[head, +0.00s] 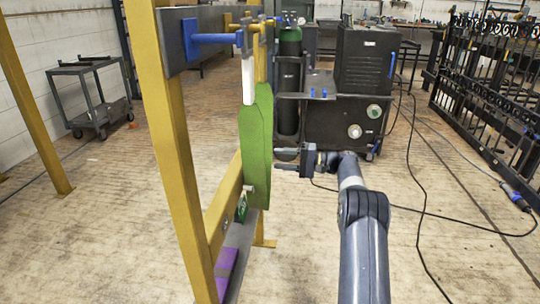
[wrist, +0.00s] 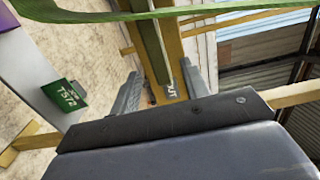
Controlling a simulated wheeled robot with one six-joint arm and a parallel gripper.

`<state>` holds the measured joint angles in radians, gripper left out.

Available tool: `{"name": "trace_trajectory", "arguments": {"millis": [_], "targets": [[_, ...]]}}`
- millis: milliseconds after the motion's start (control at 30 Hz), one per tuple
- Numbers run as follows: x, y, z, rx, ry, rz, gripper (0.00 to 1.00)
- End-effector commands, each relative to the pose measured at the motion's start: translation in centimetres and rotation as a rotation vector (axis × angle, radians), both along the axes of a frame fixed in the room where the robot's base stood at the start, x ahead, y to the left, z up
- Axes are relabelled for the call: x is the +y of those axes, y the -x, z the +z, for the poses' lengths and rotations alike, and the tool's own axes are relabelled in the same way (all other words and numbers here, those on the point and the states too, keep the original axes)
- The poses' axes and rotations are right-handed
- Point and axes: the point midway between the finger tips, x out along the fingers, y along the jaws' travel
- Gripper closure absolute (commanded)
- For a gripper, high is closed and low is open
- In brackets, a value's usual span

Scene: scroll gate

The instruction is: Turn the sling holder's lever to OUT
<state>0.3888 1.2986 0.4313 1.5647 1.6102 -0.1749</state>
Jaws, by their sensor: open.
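A green sling (head: 257,140) hangs from hardware at the top of a yellow frame (head: 172,120). A blue rod (head: 212,38) runs across near the top, and a white upright bar (head: 248,80) hangs beside the sling; I cannot tell for sure which part is the lever. My gripper (head: 276,160) is open and empty, just right of the sling, its fingers pointing left. A green band (wrist: 150,13) crosses the top there.
A dark machine with a gas cylinder (head: 289,80) stands behind. A grey cart (head: 92,95) is at the left, and a black gate (head: 490,85) at the right. Cables lie on the floor. A green tag (wrist: 65,95) is left of the fingers.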

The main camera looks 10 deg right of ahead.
Motion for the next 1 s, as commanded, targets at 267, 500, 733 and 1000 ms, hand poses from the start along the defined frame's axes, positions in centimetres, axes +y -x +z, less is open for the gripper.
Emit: {"name": "trace_trajectory", "arguments": {"millis": [267,500,733,1000], "targets": [[-4.2,1.5,0.2,-0.001,0.0,0.0,0.56],[-4.9,1.8,0.0,-0.001,0.0,0.001,0.56],[-4.8,1.7,0.0,-0.001,0.0,0.001,0.56],[-2.0,0.8,-0.3,-0.001,0.0,0.005,0.56]]}}
